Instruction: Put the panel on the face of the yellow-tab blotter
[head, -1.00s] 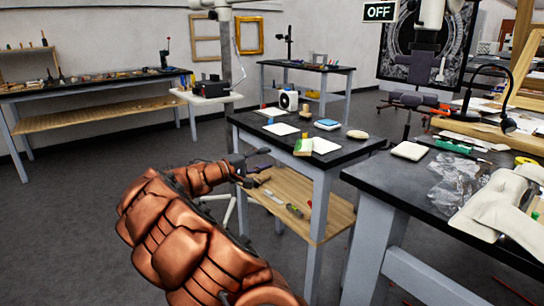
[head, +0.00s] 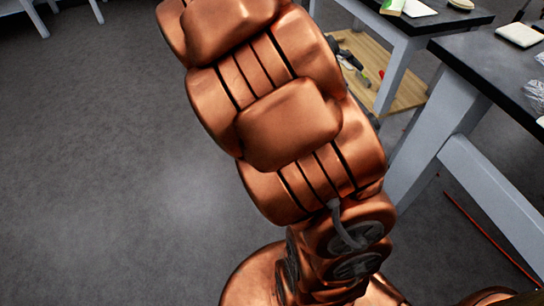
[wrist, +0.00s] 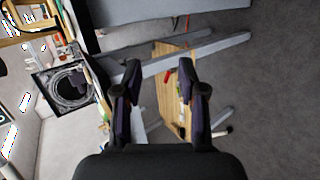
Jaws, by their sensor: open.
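My gripper (wrist: 160,72) shows in the wrist view, its two dark fingers apart with nothing between them. It is out of the head view, where my copper arm fills the middle. At the top edge of the head view, a pale flat pad (head: 420,7) lies on the dark table, with a green-topped block (head: 391,6) beside it. I cannot tell whether this pad is a blotter with a yellow tab. I cannot pick out the panel or the yellow-tab blotter; most of the tabletop is cut off.
A wooden lower shelf (head: 385,75) with tools stands under the small table. A larger dark workbench (head: 490,60) with a cream pad (head: 520,35) is at the right. A grey bench leg (head: 490,185) slants below it. The floor at the left is clear.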

